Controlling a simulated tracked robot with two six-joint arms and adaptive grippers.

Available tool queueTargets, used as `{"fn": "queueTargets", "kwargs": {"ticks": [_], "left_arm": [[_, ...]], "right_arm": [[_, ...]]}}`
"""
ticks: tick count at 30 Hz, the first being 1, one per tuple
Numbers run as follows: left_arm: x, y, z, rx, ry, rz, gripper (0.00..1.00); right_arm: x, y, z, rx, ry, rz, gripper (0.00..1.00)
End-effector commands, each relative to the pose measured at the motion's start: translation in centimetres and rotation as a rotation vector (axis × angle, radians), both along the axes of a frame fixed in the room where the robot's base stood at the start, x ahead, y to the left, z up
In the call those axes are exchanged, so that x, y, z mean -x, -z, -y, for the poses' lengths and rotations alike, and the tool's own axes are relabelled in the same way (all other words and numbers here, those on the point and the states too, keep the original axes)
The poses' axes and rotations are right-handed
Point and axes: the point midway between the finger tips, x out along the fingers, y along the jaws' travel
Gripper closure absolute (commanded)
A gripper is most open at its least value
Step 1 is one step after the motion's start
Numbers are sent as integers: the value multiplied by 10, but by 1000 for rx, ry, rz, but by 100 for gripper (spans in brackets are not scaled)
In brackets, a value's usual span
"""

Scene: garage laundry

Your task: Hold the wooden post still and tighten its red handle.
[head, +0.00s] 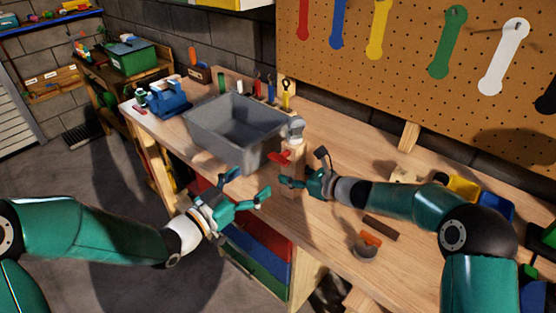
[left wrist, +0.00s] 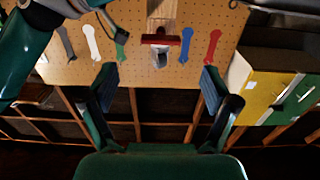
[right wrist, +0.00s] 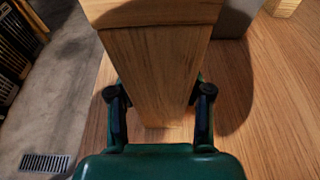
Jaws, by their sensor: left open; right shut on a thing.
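The wooden post (head: 297,155) stands upright at the bench's front edge and carries a grey fitting (head: 296,128) on top. Its red handle (head: 280,157) sticks out on the side facing my left gripper. My right gripper (head: 293,181) is shut on the post from the right, low down; the right wrist view shows the post (right wrist: 152,70) between both fingers. My left gripper (head: 248,185) is open and empty, left of the handle and apart from it. The left wrist view shows the handle (left wrist: 161,40) ahead, above and between the spread fingers, seen level.
A brown block (head: 381,228) and an orange-and-grey piece (head: 368,245) lie near my right forearm. A pegboard (head: 405,75) with coloured wrenches stands behind. Coloured drawers (head: 260,250) are below the bench.

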Motion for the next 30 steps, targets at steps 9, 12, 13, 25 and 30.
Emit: {"fn": "queueTargets", "kwargs": {"ticks": [9,12,13,25,30], "left_arm": [[-49,0,36,0,1,1,12],[-62,0,45,-1,1,1,12],[-65,0,48,0,1,1,12],[-82,0,58,0,-2,0,12],[-81,0,58,-1,-2,-1,21]], "right_arm": [[0,0,0,0,1,0,98],[0,0,0,0,1,0,98],[0,0,0,0,1,0,98],[0,0,0,0,1,0,98],[0,0,0,0,0,0,98]]}}
